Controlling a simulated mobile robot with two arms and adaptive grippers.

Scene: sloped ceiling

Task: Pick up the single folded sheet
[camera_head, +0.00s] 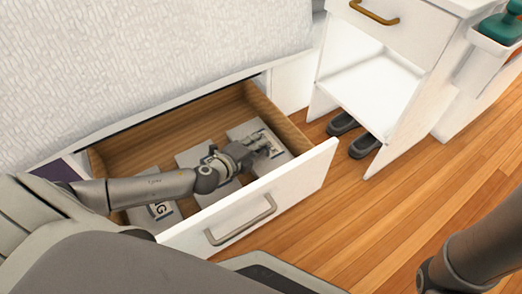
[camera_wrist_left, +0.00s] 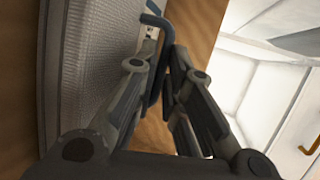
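Several flat white folded pieces lie in the open drawer (camera_head: 240,215): a left one (camera_head: 133,214) with a dark-lettered label, a middle one (camera_head: 191,158), and a right one (camera_head: 240,131) with a label. Which one is the single sheet I cannot tell. My left gripper (camera_head: 267,146) reaches low into the drawer over the right piece, hiding part of it and of the middle one. In the left wrist view, grey woven fabric (camera_wrist_left: 90,60) lies beside the fingers (camera_wrist_left: 164,48), whose tips are close together. My right gripper is out of view.
The drawer's wooden side wall (camera_head: 273,118) stands close beyond my left gripper. A white open cabinet (camera_head: 372,85) is at the right, with dark slippers (camera_head: 361,143) on the floor below. The textured bed surface (camera_head: 150,55) rises behind. Wooden floor (camera_head: 400,190) is clear at right.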

